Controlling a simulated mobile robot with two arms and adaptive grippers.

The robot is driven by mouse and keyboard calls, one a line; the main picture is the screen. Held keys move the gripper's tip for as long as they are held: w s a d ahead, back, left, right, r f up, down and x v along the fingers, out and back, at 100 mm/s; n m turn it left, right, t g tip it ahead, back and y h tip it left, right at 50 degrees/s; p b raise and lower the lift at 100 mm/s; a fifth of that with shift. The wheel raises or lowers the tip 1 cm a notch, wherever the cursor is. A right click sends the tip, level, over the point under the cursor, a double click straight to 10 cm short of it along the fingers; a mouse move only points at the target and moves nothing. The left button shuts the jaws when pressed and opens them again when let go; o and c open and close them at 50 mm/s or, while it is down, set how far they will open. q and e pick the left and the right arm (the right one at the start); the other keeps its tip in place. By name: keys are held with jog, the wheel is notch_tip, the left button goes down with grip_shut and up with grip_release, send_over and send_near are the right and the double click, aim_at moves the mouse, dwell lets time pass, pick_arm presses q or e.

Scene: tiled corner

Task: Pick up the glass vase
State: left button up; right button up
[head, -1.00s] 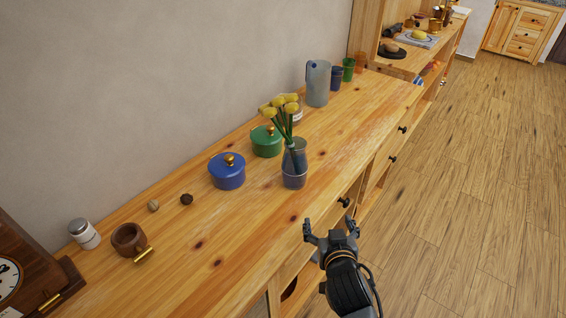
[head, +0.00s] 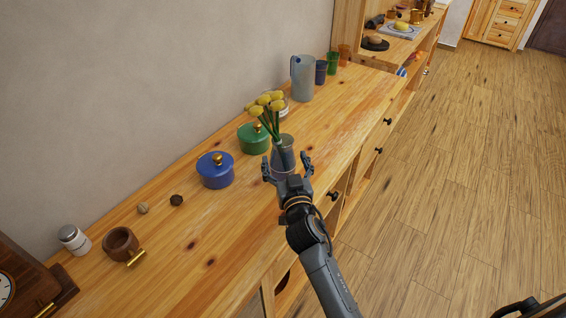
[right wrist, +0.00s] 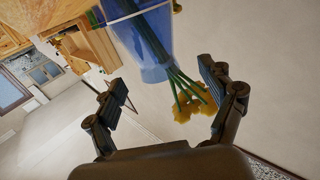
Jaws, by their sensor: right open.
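The glass vase (head: 283,146) stands upright on the wooden counter, bluish and see-through, with yellow flowers (head: 265,103) on green stems. My right gripper (head: 287,168) is open at the near side of the vase, its fingers on either side of the vase's lower part in the head view, hiding some of it. In the right wrist view the vase (right wrist: 142,42) fills the upper middle, ahead of the open fingers. I cannot tell whether a finger touches it. My left gripper is not in view.
A blue lidded pot (head: 215,173) and a green lidded pot (head: 253,140) stand left of the vase. A grey-blue pitcher (head: 302,80) and several cups stand behind it. A wooden mug (head: 121,243) and a shaker (head: 73,239) are farther left. The counter's front is clear.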

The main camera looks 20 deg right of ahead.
aim_at(283, 145)
jog(key=w, duration=0.2)
jog(key=w+d+p, duration=0.1)
jog(key=w, duration=0.2)
jog(key=shift+w+d, duration=0.1)
jog(key=shift+w, duration=0.55)
jog(key=c, duration=1.6)
grip_shut()
jog(key=shift+r, duration=0.2)
